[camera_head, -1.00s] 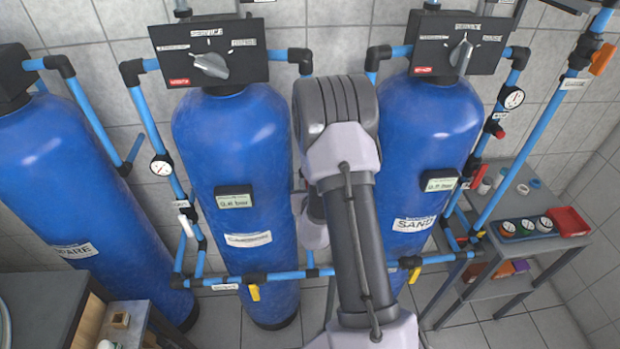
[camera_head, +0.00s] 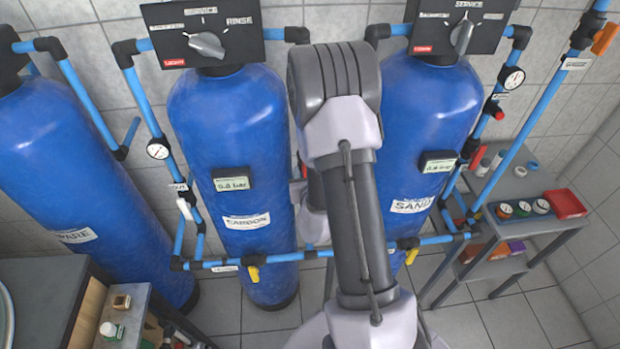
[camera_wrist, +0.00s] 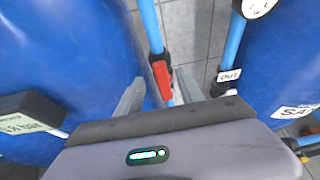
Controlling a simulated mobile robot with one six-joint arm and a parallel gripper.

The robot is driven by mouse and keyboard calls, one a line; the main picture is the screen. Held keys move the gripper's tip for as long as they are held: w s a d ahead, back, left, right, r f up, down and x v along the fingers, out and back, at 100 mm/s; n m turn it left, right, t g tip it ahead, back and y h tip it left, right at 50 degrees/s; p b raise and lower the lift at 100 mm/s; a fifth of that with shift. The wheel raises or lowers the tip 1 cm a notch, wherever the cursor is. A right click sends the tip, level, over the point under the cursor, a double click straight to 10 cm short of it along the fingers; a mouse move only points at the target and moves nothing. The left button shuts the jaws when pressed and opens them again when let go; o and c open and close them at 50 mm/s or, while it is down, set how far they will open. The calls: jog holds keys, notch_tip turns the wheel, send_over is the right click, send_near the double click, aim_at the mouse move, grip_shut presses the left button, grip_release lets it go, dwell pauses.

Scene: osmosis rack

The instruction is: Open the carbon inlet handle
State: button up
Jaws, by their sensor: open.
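The red handle (camera_wrist: 161,80), which I take to be the carbon inlet handle, sits on a blue pipe (camera_wrist: 150,25) beside the carbon tank in the wrist view. It lies roughly along the pipe. My gripper (camera_wrist: 160,76) is open, with one grey finger on each side of the handle. I cannot tell whether either finger touches it. The blue carbon tank (camera_head: 233,140) stands left of my arm in the head view, with a label and pressure display. My own arm hides most of the gap beside it, and my gripper does not show there.
The sand tank (camera_head: 425,130) stands close on the right. A pipe with an OUT tag (camera_wrist: 230,75) runs near it. A low pipe with a yellow handle (camera_head: 253,273) crosses in front. A grey shelf (camera_head: 535,232) stands right, a wooden cabinet (camera_head: 90,310) lower left.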

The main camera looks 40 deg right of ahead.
jog(key=p+v, duration=0.8)
jog(key=p, duration=0.1)
jog(key=shift+d+f, duration=0.1)
